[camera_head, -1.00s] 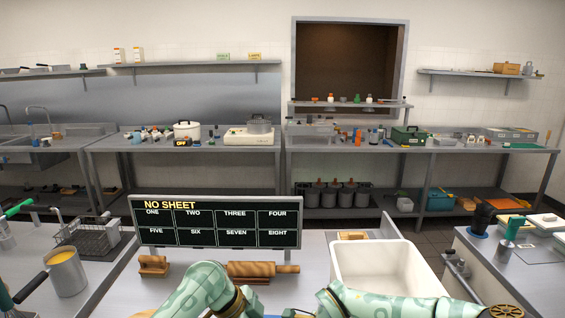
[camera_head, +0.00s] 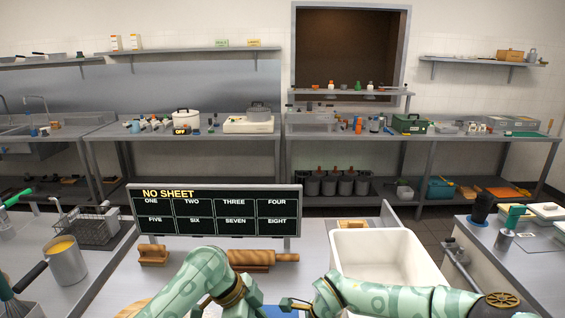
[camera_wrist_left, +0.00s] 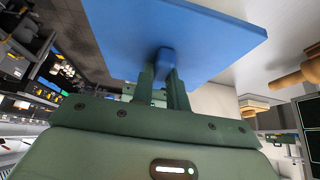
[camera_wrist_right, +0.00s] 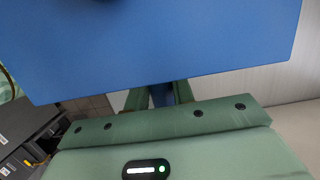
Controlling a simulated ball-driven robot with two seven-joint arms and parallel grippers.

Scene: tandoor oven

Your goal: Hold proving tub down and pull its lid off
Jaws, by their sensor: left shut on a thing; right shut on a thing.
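A flat blue slab (camera_wrist_left: 190,35) fills the top of the left wrist view, with a small blue block (camera_wrist_left: 167,60) on its face. My left gripper (camera_wrist_left: 164,72) is shut on that block. In the right wrist view a broad blue face (camera_wrist_right: 170,45) spans the top, with a dark knob-like piece at its upper edge. My right gripper (camera_wrist_right: 162,96) is shut on a narrow blue piece (camera_wrist_right: 184,93) by its lower edge. A blue patch (camera_head: 280,313) shows at the bottom of the head view. I cannot tell tub from lid, and most of the tub is hidden.
A metal pot (camera_head: 66,262) is at left; another counter (camera_head: 490,235) is at right.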

